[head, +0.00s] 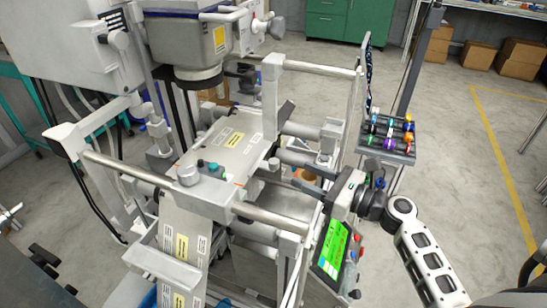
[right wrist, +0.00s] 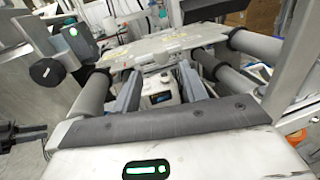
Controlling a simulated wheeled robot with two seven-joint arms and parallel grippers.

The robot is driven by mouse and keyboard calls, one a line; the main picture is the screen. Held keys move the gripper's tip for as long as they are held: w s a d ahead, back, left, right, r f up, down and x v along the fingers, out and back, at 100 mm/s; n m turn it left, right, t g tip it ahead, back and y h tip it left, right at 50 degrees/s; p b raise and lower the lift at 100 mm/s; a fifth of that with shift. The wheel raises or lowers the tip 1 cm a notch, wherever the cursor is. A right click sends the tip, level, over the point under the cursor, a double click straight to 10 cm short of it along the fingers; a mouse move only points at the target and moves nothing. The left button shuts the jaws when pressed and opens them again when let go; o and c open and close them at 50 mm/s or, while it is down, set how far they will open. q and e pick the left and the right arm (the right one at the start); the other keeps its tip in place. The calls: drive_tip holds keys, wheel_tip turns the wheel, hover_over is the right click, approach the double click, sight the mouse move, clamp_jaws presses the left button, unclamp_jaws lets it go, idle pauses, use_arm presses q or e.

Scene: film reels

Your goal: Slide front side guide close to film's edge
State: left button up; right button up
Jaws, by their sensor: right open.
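The film (head: 232,140), a pale grey strip with yellow and white labels, runs over the machine's top and down its front. It also shows in the right wrist view (right wrist: 150,48). A grey block (head: 212,190) with a teal button and dark knob sits on the front bar across the film; in the right wrist view it is at the upper left (right wrist: 62,42). I cannot tell which part is the front side guide. My right gripper (head: 308,180) is right of the film, apart from it. Its fingers (right wrist: 160,88) are spread with nothing held.
Metal bars and rollers (head: 300,158) surround my right gripper. A green screen (head: 331,247) stands just in front of it. The floor (head: 440,170) at right is mostly clear.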

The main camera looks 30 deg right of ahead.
sight(274, 161)
drive_tip(key=p+x, duration=0.1)
drive_tip(key=x, duration=0.8)
drive_tip(key=shift+w, duration=0.1)
